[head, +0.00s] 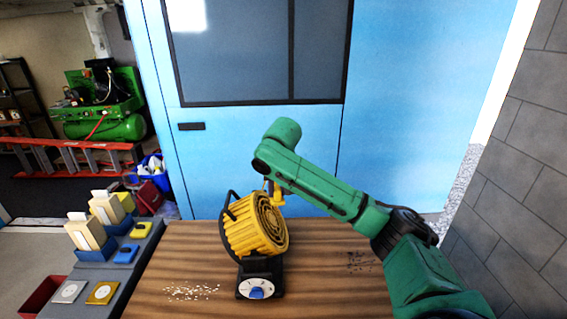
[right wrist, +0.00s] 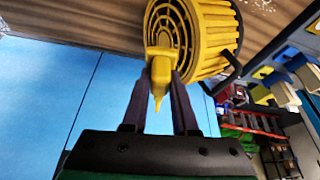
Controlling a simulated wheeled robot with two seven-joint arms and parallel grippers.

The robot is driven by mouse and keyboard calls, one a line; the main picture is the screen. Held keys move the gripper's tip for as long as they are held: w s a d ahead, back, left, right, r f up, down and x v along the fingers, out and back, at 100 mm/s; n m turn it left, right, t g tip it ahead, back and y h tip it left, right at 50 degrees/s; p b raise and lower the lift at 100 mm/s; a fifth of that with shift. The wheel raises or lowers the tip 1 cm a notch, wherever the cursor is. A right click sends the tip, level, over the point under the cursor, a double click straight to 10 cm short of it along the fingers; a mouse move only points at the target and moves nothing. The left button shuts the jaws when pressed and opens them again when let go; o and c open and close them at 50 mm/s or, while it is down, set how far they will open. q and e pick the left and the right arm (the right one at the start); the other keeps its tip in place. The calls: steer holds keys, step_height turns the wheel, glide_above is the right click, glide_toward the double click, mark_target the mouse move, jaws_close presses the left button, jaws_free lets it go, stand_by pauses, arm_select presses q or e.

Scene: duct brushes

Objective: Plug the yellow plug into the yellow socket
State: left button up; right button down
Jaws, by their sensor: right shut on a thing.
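The yellow plug (head: 278,196) is in my right gripper (head: 271,188), above the wooden table at the upper right edge of the yellow fan heater. In the right wrist view, the plug (right wrist: 160,66) sits between the two fingertips of the gripper (right wrist: 161,76), its narrow tail pointing back between the fingers. The drum of the heater lies right behind it; I cannot tell whether they touch. A yellow square plate (head: 102,293), which looks like the yellow socket, lies on the grey ledge at the lower left. My left gripper is not in view.
The yellow fan heater (head: 240,232) stands on the wooden table (head: 330,290) on a black base with a blue knob. A pale square plate (head: 69,292) lies beside the yellow one. Blue holders (head: 97,253) with tan boxes stand behind them. White crumbs lie front left.

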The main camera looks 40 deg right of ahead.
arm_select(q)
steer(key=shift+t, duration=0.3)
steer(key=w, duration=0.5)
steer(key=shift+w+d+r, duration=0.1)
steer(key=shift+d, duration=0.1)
arm_select(e)
steer(key=s+a+f+n+y, duration=0.1)
steer(key=s+a+f+n, duration=0.1)
steer(key=s+a+f, duration=0.5)
steer(key=s+a+f+n+y, duration=0.1)
steer(key=s+a+f+n, duration=0.2)
steer(key=s+a+f, duration=0.4)
steer(key=a+f, duration=0.2)
steer(key=a, duration=0.4)
steer(key=shift+n+t, duration=0.3)
steer(key=shift+a+f, duration=0.15)
